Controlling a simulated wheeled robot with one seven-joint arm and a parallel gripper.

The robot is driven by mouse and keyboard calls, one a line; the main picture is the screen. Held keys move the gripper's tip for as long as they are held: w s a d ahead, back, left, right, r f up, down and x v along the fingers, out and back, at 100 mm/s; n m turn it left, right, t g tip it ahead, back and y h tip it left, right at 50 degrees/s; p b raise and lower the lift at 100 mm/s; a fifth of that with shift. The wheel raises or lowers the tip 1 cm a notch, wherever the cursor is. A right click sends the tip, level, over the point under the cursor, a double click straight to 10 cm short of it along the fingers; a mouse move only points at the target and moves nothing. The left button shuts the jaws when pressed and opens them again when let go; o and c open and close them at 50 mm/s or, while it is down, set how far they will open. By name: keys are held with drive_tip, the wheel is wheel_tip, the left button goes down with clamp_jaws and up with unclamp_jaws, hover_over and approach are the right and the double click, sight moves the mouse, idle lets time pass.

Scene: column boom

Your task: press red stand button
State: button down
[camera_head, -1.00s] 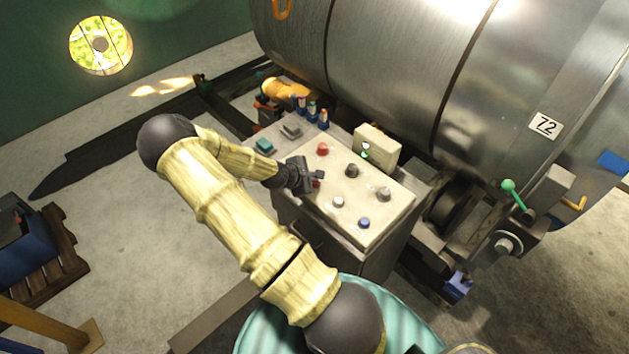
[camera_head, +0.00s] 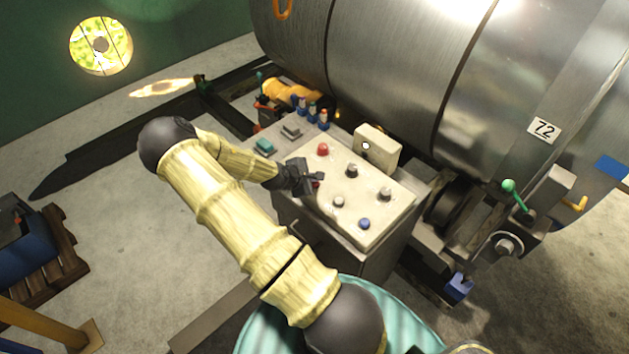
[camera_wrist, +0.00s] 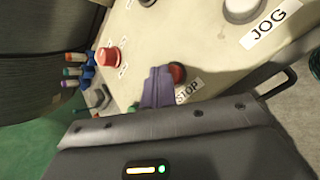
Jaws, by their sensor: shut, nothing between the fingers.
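The light control panel (camera_head: 335,215) on the grey stand carries two red buttons. A domed red button (camera_head: 322,149) is at its upper left and also shows in the wrist view (camera_wrist: 110,57). A second, smaller red button (camera_wrist: 177,73) sits beside a label reading STOP (camera_wrist: 188,90). In the head view it is mostly hidden by my gripper (camera_head: 321,177). My gripper is shut and empty. In the wrist view its fingertips (camera_wrist: 158,72) are right beside the STOP button, overlapping its left edge; I cannot tell whether they touch it.
A white button (camera_head: 339,202), a blue button (camera_head: 364,223) and dark knobs (camera_head: 352,170) share the panel. A cream box (camera_head: 378,147) stands at its back edge. Small bottles (camera_head: 312,111) stand beyond. A large metal drum (camera_head: 400,70) rises close behind.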

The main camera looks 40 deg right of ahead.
drive_tip(key=shift+r+p, duration=0.65)
drive_tip(key=shift+r, duration=0.25)
drive_tip(key=shift+r, duration=0.1)
drive_tip(key=shift+r+p, duration=2)
drive_tip(key=shift+r, duration=0.45)
